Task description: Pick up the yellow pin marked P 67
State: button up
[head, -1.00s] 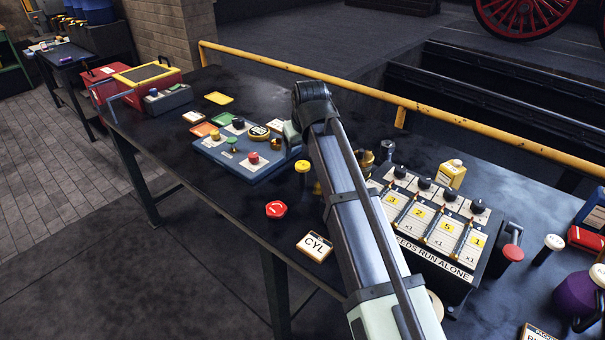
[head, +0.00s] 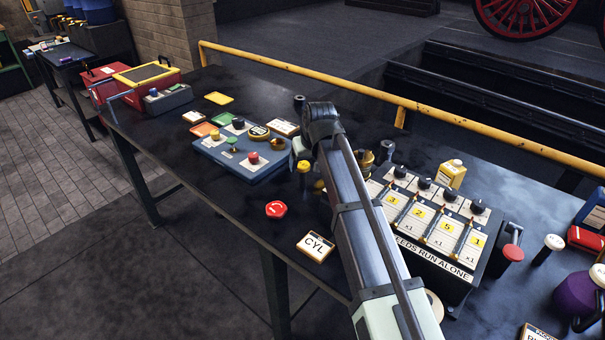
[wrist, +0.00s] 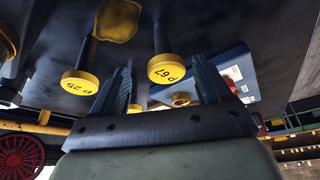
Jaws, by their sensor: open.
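In the wrist view the yellow pin marked P 67 (wrist: 166,70) has a round yellow head on a dark shank, its marking upside down. It shows between the two dark fingers of my gripper (wrist: 162,64), which are apart with nothing held. I cannot tell how far the pin is beyond the fingertips. A similar yellow pin marked P 25 (wrist: 80,84) is left of the left finger. In the head view a yellow-headed pin (head: 304,167) stands left of my arm, its marking unreadable; my arm hides most of my gripper.
A blue tray (head: 215,160) with coloured knobs lies left of my arm. A panel with black knobs and number cards (head: 435,265) stands right. A red knob (head: 276,209) and a CYL plate (head: 316,246) lie in front. A yellow rail (head: 480,135) runs behind the table.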

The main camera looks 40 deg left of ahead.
aim_at(303, 176)
jog(key=shift+s+a+x, duration=0.1)
jog(key=shift+s+x, duration=0.05)
jog(key=shift+x, duration=1.15)
jog(key=shift+s+a+x, duration=0.1)
jog(key=shift+s+x, duration=0.05)
jog(key=shift+x, duration=1.15)
jog(key=shift+c, duration=0.3)
jog(key=c, duration=1.4)
